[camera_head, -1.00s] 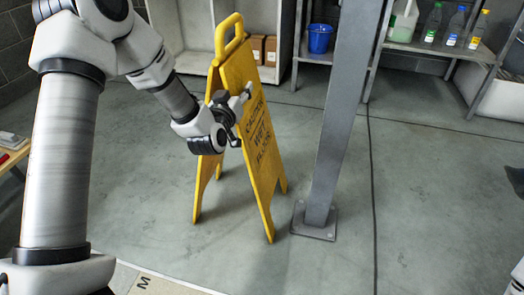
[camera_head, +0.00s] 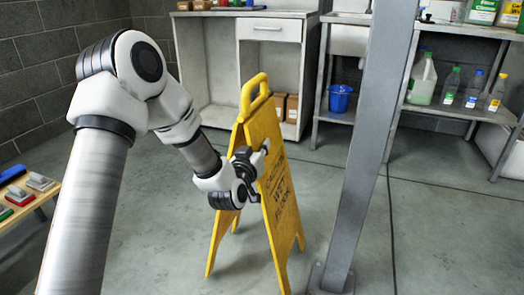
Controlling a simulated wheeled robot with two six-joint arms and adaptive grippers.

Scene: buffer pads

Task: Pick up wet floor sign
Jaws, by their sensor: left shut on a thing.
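The yellow wet floor sign (camera_head: 281,197) stands open in an A-shape near the middle of the head view, with a handle loop at its top and dark lettering on its right panel. My left gripper (camera_head: 255,172) is shut on the left edge of that lettered panel, about halfway up. The lower ends of the sign's front legs run near the bottom of the view, so I cannot tell whether they touch the floor. My right gripper is not in view.
A grey metal post (camera_head: 371,140) stands just right of the sign. Behind are a white cabinet (camera_head: 208,70) with cardboard boxes (camera_head: 292,108), and shelves with a blue bucket (camera_head: 340,98) and several bottles. A wooden table (camera_head: 30,207) is at the left. Floor between is clear.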

